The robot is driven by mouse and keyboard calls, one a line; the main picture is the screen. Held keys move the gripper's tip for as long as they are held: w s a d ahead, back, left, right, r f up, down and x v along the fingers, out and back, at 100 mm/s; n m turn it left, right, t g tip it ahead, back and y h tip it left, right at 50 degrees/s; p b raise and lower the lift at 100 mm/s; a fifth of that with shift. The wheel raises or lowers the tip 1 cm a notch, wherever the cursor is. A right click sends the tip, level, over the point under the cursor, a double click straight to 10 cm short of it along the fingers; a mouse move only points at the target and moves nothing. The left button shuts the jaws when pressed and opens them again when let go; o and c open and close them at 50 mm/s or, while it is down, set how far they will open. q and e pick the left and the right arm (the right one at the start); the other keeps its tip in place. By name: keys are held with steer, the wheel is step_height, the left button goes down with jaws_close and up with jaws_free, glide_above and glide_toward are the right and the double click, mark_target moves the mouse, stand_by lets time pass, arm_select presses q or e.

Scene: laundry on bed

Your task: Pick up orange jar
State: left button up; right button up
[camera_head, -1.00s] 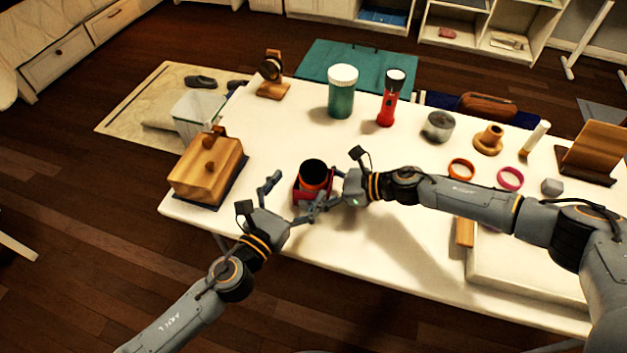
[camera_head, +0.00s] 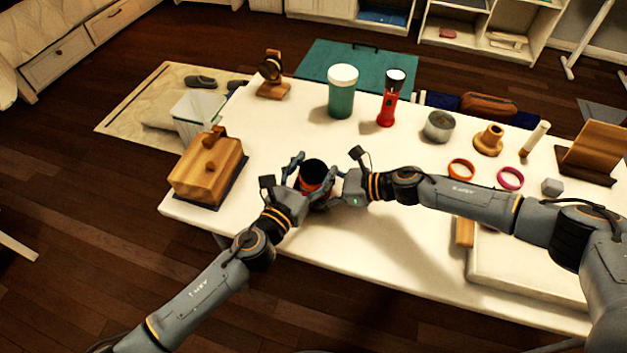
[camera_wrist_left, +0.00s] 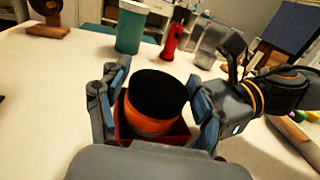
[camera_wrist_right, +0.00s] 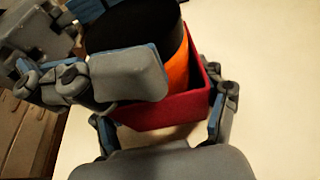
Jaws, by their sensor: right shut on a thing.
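The orange jar (camera_head: 311,183), with a black top, stands in a small red open box (camera_wrist_right: 180,112) on the white table. My left gripper (camera_head: 305,177) is open, with one finger on each side of the jar. The left wrist view shows the jar (camera_wrist_left: 152,120) between those fingers, with a gap at its left; contact on the right cannot be told. My right gripper (camera_head: 332,194) is shut on the red box from the right. In the right wrist view, a left gripper finger hides part of the jar.
A wooden box with a knob (camera_head: 207,172) stands at the left. A teal jar (camera_head: 342,98) and a red flashlight (camera_head: 388,107) stand behind. A grey tin (camera_head: 438,127), rings and a wooden stand (camera_head: 592,150) are at the right. The table between the jar and the teal jar is clear.

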arm_select(q)
steer(key=c, duration=0.8)
arm_select(e)
steer(key=shift+f, duration=0.1)
arm_select(q)
steer(key=shift+o, duration=0.2)
steer(key=shift+r, duration=0.1)
step_height(320, 180, up, 10)
steer(key=shift+f, duration=0.1)
arm_select(e)
steer(key=o, duration=1.2)
